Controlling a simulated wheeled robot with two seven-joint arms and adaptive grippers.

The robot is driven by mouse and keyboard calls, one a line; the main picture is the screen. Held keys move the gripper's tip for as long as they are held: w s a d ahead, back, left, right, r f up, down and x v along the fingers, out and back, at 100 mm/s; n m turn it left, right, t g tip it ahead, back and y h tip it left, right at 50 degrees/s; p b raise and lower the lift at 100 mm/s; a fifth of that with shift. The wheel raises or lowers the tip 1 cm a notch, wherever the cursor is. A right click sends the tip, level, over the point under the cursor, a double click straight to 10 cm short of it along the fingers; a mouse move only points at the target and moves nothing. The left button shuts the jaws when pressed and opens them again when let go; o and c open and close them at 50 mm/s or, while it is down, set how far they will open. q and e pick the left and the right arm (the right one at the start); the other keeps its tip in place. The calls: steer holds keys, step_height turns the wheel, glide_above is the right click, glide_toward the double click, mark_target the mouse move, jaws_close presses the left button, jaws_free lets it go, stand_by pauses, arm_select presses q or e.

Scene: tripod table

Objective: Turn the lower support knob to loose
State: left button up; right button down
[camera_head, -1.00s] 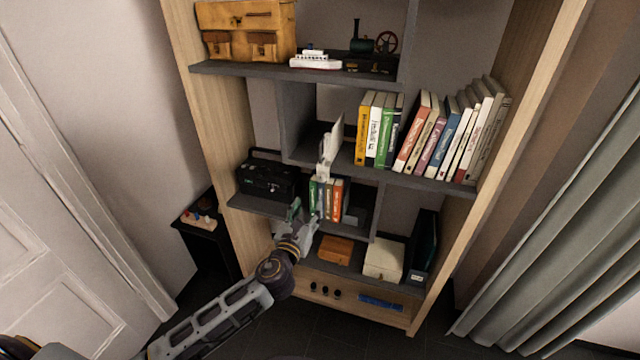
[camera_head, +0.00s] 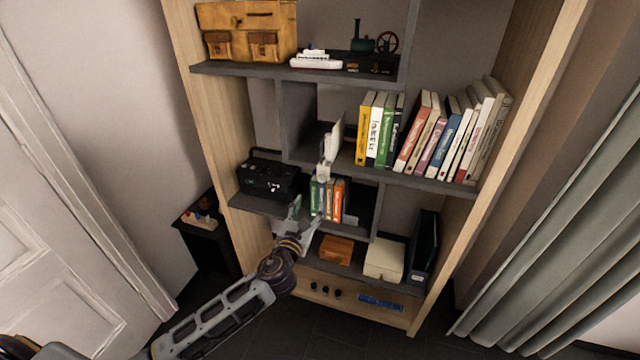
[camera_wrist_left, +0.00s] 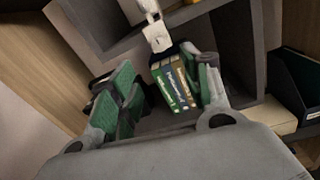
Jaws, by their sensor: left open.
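A white jointed support (camera_head: 326,158) stands at the front edge of the middle shelf, with an upright flat panel and a smaller block below. Its lower white block also shows in the left wrist view (camera_wrist_left: 157,37). I cannot make out which part is the lower knob, or its setting. My left gripper (camera_head: 307,217) is open and empty, below the support and in front of the small books. In the left wrist view its green-padded fingers (camera_wrist_left: 165,86) stand apart on both sides of the books, with the white block above and beyond them. My right gripper is not in view.
Small books (camera_head: 328,198) stand on the lower shelf beside a black case (camera_head: 268,178). An orange box (camera_head: 336,249), a white box (camera_head: 384,260) and a black binder (camera_head: 424,248) are lower down. Floor is open before the cabinet.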

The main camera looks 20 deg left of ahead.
mark_target(321, 180)
arm_select(q)
steer(key=shift+w, duration=6.55)
steer(key=shift+a, duration=0.1)
steer(key=c, duration=1)
